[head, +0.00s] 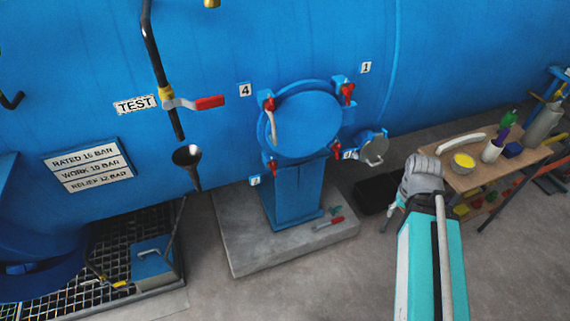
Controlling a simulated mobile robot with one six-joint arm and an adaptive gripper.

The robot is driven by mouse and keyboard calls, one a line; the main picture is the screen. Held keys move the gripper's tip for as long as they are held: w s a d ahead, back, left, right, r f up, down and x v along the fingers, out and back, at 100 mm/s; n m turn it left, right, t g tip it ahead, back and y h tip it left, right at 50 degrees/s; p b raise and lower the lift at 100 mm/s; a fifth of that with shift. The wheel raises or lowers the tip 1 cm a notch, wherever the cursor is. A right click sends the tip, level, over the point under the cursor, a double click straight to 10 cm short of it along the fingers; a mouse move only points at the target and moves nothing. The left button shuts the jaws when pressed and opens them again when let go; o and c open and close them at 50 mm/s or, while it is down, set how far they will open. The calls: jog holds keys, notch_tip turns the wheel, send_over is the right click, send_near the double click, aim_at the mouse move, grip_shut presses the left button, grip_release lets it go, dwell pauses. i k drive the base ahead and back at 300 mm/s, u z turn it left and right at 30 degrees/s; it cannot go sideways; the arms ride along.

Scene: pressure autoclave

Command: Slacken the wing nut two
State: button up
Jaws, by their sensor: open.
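The round blue door (300,122) on the vessel has red wing nuts around its rim. The lower-right wing nut (337,150) sits beside a small white tag (348,155) that is partly hidden, so its number is hard to read; by its place it looks like number two. Other red wing nuts are at upper right by tag 1 (347,92), upper left by tag 4 (268,103) and lower left (272,167). My gripper (418,172) is open, right of and below the door, apart from the wing nuts. Its fingertips are hard to make out.
A round grey-faced fitting (374,149) projects just right of the lower-right wing nut. A wooden bench (470,178) with a yellow-filled bowl (463,163) and bottles stands at right. A red-handled tool (329,222) lies on the concrete plinth (240,230). A red-handled TEST valve (208,103) is at left.

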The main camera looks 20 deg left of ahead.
aim_at(273, 165)
jog(key=z, duration=1.2)
jog(key=k, duration=0.65)
jog(key=u, duration=1.55)
